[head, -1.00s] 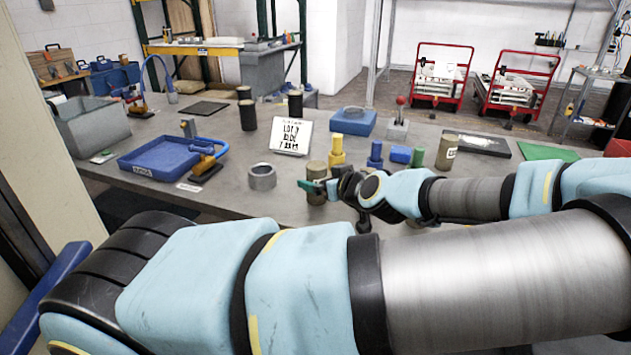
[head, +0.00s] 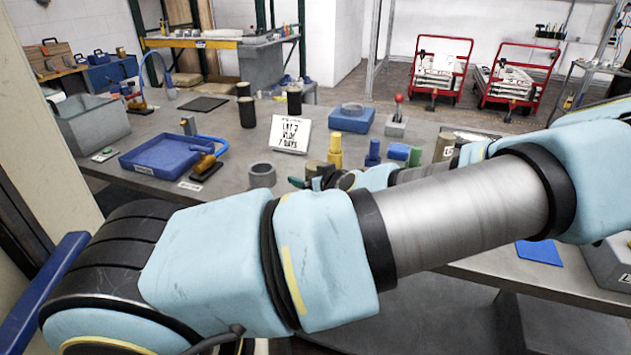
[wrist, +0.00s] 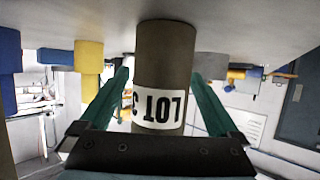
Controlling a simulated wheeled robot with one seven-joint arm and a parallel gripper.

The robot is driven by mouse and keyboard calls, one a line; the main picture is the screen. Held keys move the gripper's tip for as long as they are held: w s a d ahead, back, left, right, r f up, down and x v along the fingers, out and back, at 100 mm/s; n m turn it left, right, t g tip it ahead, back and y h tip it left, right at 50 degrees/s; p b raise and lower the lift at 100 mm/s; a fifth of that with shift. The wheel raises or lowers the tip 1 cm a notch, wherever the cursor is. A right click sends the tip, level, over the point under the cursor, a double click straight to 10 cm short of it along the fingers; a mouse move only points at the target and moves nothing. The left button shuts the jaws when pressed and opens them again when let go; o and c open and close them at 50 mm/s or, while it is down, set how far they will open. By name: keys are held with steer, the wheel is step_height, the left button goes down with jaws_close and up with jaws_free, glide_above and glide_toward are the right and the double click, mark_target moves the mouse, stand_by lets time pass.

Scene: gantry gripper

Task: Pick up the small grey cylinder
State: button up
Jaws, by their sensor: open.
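A brownish-grey cylinder (wrist: 165,60) with a white label reading LOT 3 stands on the table. The wrist view shows it upside down, between my fingers. My gripper (wrist: 160,78) is open, with one green finger on each side of the cylinder and a visible gap at both sides. In the head view, the cylinder (head: 316,167) is partly hidden by my gripper (head: 308,183). A short, hollow grey cylinder (head: 262,176) stands to its left on the table. A grey shape (wrist: 211,66), seemingly this one, shows behind the right finger in the wrist view.
A yellow stepped cylinder (head: 335,150), a blue one (head: 373,152) and a white sign (head: 290,134) stand close to my gripper. A blue tray (head: 160,167) lies left. Bare table (head: 225,180) lies between the tray and hollow cylinder.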

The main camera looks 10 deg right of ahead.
steer(key=shift+c, duration=0.4)
jaws_close()
stand_by(0.4)
